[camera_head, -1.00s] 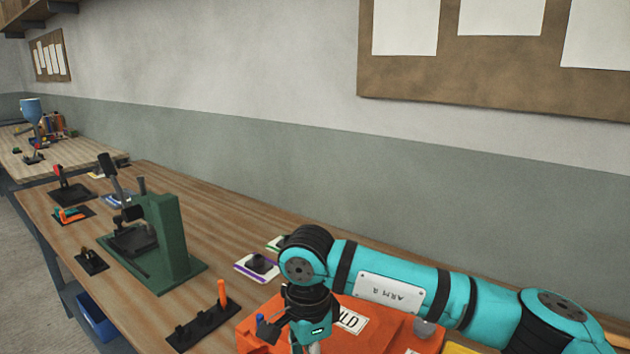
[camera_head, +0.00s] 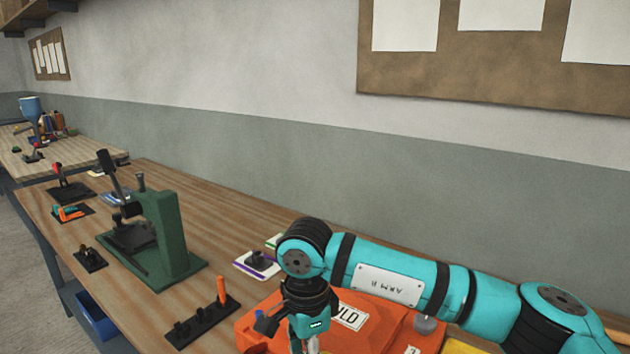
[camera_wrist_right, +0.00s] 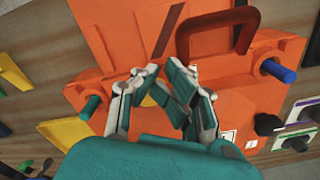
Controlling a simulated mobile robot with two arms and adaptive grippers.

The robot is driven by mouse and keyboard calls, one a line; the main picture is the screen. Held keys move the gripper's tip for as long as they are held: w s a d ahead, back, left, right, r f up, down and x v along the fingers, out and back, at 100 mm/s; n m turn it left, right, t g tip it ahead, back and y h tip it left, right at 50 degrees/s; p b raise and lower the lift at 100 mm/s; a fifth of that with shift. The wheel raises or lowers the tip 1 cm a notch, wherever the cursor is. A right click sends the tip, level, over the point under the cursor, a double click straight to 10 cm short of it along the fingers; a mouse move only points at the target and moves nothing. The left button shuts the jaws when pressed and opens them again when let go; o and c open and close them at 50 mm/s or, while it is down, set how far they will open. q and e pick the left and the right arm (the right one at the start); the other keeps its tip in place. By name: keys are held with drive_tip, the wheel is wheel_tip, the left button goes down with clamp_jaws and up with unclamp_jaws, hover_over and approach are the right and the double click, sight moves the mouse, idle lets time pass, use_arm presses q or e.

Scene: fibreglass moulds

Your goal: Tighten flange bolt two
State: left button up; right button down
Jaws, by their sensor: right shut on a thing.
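The orange mould (camera_head: 378,318) lies on the bench at the bottom of the head view, partly behind my right arm. In the right wrist view the mould (camera_wrist_right: 105,35) fills the middle. A blue bolt (camera_wrist_right: 278,70) stands out from its right side and a green one (camera_wrist_right: 90,108) from its left. My right gripper (camera_head: 304,346) points down at the mould. In the right wrist view its fingers (camera_wrist_right: 162,82) are closed in on a small yellow part (camera_wrist_right: 150,100), mostly hidden by them; I cannot tell if this is bolt two. My left gripper is not in view.
A dark red handle (camera_wrist_right: 184,38) arches over the mould. A black rack (camera_head: 204,326) with an orange-handled tool (camera_head: 221,291) stands left of the mould. A green press (camera_head: 166,240) stands further left. Bench between press and wall is mostly clear.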

drive_tip(key=shift+w, duration=0.15)
drive_tip(key=shift+a+r+p, duration=0.15)
drive_tip(key=shift+r+p, duration=1)
drive_tip(key=shift+r, duration=1.8)
